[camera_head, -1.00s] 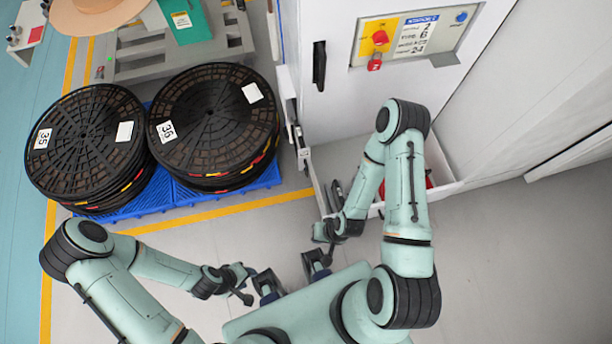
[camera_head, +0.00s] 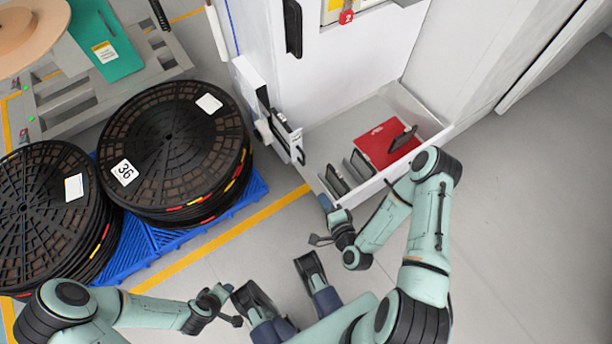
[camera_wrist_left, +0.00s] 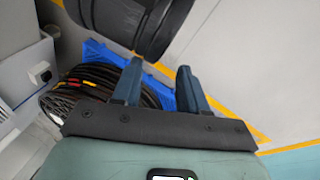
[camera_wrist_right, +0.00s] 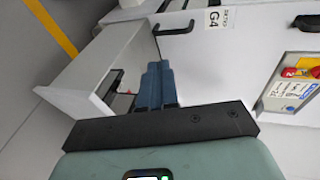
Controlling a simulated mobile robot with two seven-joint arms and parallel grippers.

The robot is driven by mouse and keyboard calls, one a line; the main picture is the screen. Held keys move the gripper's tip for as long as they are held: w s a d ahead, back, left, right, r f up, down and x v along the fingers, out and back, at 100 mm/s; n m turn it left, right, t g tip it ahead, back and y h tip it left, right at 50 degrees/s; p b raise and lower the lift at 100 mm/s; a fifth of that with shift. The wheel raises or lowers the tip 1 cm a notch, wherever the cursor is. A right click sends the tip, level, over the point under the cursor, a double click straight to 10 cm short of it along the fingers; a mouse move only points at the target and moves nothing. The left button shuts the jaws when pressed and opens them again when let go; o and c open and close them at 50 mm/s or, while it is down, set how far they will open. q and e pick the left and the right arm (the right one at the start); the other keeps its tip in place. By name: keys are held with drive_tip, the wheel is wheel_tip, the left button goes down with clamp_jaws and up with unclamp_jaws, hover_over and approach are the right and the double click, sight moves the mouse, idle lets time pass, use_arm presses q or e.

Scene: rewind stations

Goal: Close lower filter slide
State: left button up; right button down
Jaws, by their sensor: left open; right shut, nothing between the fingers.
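The lower filter slide (camera_head: 435,138) is a white drawer pulled out from the base of the white cabinet. It holds a red panel (camera_head: 377,146) and grey upright plates (camera_head: 337,181). In the right wrist view its white front (camera_wrist_right: 78,88) stands left of the fingers. My right gripper (camera_head: 326,203) is shut and empty, close to the slide's near left corner; contact is unclear. Its blue fingers also show in the right wrist view (camera_wrist_right: 157,84). My left gripper (camera_head: 222,292) is open and empty, away from the slide. Its spread fingers show in the left wrist view (camera_wrist_left: 159,82).
Black reels (camera_head: 172,140) are stacked on a blue pallet (camera_head: 160,240) at left. The cabinet (camera_head: 350,65) has a dark handle (camera_head: 293,28) above the slide. A metal fixture (camera_head: 283,132) stands at the slide's left. Grey floor is clear at right.

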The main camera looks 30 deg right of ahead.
use_arm(q)
drive_tip(key=s+a+f+g+b, duration=0.1)
drive_tip(key=s+f+b, duration=0.2)
drive_tip(key=f, duration=0.3)
drive_tip(key=shift+s+a+b, duration=0.2)
drive_tip(key=shift+a+b, duration=0.15)
drive_tip(key=shift+b, duration=0.05)
use_arm(e)
drive_tip(key=r+x, duration=0.1)
drive_tip(key=x, duration=1.3)
drive_tip(key=shift+d+r, duration=0.15)
drive_tip(key=shift+d, duration=0.05)
drive_tip(key=shift+w, duration=0.2)
